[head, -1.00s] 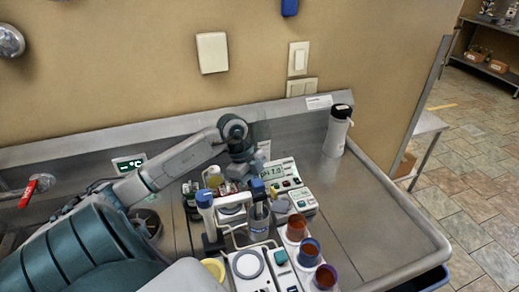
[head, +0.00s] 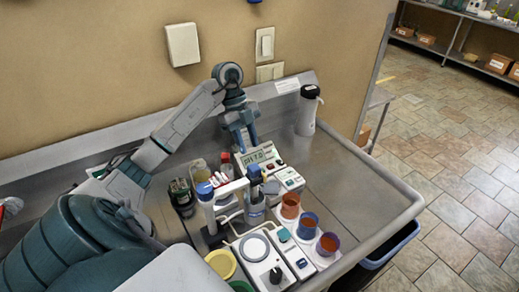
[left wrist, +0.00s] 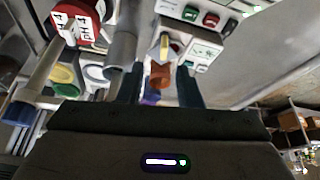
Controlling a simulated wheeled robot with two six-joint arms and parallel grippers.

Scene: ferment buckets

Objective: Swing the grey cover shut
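My left gripper (head: 244,148) points down above the pH meter (head: 262,158), with nothing in its grasp. In the left wrist view its two fingers (left wrist: 160,90) stand apart. A small grey round piece (head: 270,187), which may be the grey cover, sits at the near-left part of a white button box (head: 289,179) beside the pH meter. I cannot tell how far it is open. In the left wrist view the button box (left wrist: 203,52) lies just beyond the fingers, with a small yellow piece (left wrist: 164,45) at its left. The fingers look apart from it. My right gripper is not seen.
Orange (head: 290,206), blue (head: 308,225) and purple (head: 328,243) cups stand in a row nearby. The sink floor (head: 345,185) at right is clear.

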